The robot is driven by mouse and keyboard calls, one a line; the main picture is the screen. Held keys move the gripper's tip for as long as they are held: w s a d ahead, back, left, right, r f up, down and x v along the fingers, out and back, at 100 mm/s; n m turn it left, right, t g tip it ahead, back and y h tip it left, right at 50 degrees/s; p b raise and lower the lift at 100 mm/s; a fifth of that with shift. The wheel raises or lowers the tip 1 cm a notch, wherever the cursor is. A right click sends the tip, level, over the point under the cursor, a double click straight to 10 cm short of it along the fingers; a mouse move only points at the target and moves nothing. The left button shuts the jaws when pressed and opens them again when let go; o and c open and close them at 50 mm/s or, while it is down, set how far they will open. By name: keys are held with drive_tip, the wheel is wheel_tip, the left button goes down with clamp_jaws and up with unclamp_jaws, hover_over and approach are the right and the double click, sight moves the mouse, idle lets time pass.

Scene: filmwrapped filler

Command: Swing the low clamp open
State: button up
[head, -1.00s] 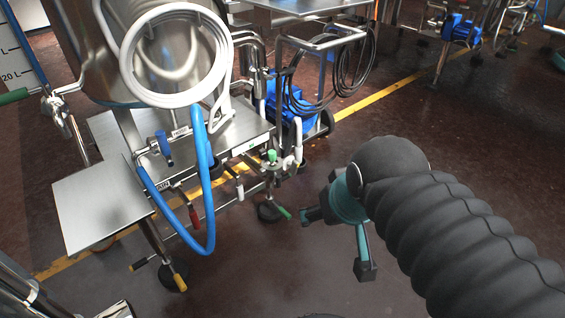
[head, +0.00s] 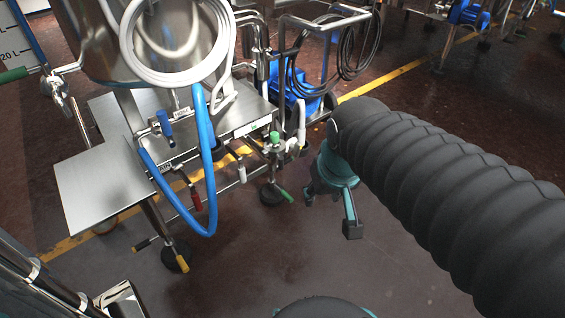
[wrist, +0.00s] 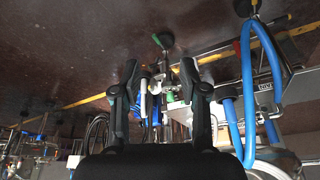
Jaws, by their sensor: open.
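The low pipework with its fittings (head: 272,158) sits at the right end of the steel table, below its edge. It has a green knob (head: 275,137) on top and a green-tipped lever (head: 285,194) near the floor. I cannot tell which small fitting is the low clamp. My gripper (head: 331,207) hangs to the right of the pipework, apart from it, partly hidden by my arm. In the wrist view my gripper (wrist: 160,72) has its two fingers spread and empty. The fittings show between and beyond them, with the green-tipped lever (wrist: 157,40) farther up.
A blue hose (head: 206,150) loops down in front of the table (head: 100,195), left of the fittings. A red-handled lever (head: 195,197) hangs under the table. A trolley frame with black cable (head: 345,55) and a blue machine (head: 290,85) stands behind. Floor is open front right.

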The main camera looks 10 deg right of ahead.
sight(281, 162)
drive_tip(key=w+a+f+m+g+b, duration=0.1)
drive_tip(key=w+f+g, duration=0.15)
drive_tip(key=w, duration=1.25)
drive_tip(key=w+a+f+g+b, duration=0.15)
drive_tip(key=w+f, duration=0.25)
drive_tip(key=w, duration=1)
wheel_tip(281, 162, down, 13)
drive_tip(key=shift+a+r+b, duration=0.1)
drive_tip(key=shift+b, duration=0.95)
clamp_jaws()
